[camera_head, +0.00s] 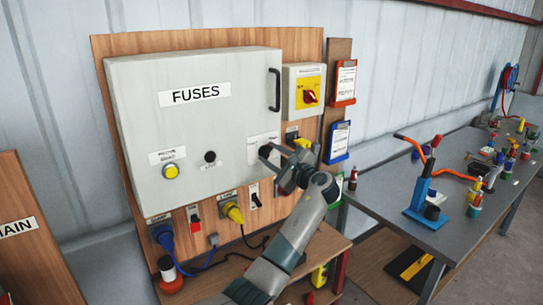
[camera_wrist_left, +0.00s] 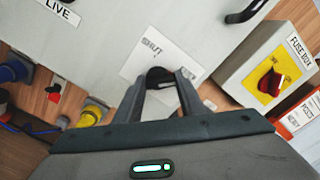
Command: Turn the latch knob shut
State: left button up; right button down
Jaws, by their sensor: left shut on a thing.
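The black latch knob (camera_head: 265,151) sits at the lower right of the closed grey FUSES box (camera_head: 225,65), on a white label plate (camera_head: 259,145). In the left wrist view the knob (camera_wrist_left: 159,74) is between the fingertips, with the label (camera_wrist_left: 147,48) around it. My left gripper (camera_head: 277,162) is shut on the knob, its fingers on either side. They hide part of the knob, and I cannot tell the knob's exact angle. The label print is too small to read surely. My right gripper is not in view.
A black door handle (camera_head: 274,90) is above the knob. Yellow (camera_head: 233,212) and blue (camera_head: 163,236) plugs sit below the box. A grey bench (camera_head: 385,185) with tools stands at right.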

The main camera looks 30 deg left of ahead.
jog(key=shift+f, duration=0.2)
